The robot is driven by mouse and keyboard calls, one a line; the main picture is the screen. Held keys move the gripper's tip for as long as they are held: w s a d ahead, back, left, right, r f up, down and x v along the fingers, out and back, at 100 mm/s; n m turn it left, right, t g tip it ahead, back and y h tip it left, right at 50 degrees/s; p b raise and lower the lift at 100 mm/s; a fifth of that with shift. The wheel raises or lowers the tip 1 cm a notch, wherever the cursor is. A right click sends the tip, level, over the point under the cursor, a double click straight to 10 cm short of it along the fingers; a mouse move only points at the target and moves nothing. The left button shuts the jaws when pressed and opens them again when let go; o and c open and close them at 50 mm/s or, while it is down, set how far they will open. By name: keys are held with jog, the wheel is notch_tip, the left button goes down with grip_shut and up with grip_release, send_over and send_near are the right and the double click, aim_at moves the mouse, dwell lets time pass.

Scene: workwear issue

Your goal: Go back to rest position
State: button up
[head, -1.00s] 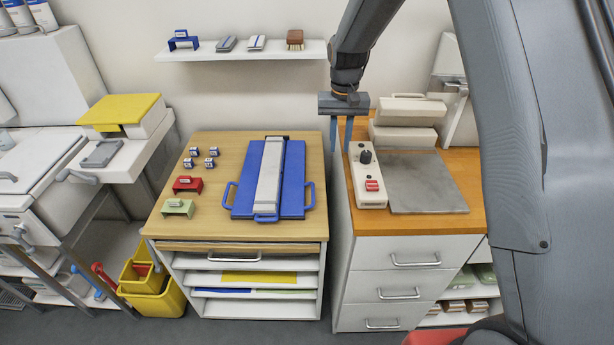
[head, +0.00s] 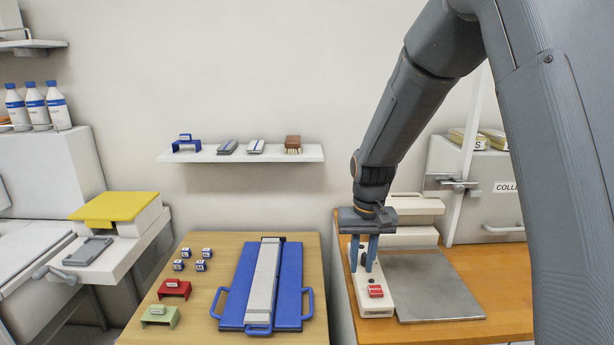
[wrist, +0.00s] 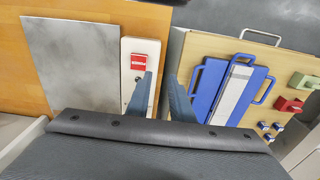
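My gripper (head: 362,268) hangs downward above the left part of the wooden counter, in front of the white control box, in the head view. Its two blue fingers stand apart with nothing between them. The fingers also show in the wrist view (wrist: 161,76), with the gap between the two worktops behind them. I cannot tell the exact height of the fingertips above the control box (head: 377,306), which has a red switch.
A grey plate (head: 435,288) lies right of the control box. On the left table (head: 190,326) are a blue board (head: 239,303), red and green holders and several small blocks. A wall shelf (head: 240,153) holds small items. A grey cabinet (head: 500,215) stands at right.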

jog(key=s+d+f+b, duration=0.3)
jog(key=s, duration=0.5)
jog(key=s+d+f+b, duration=0.3)
jog(key=s, duration=0.6)
jog(key=shift+s+t, duration=0.3)
jog(key=shift+t, duration=0.1)
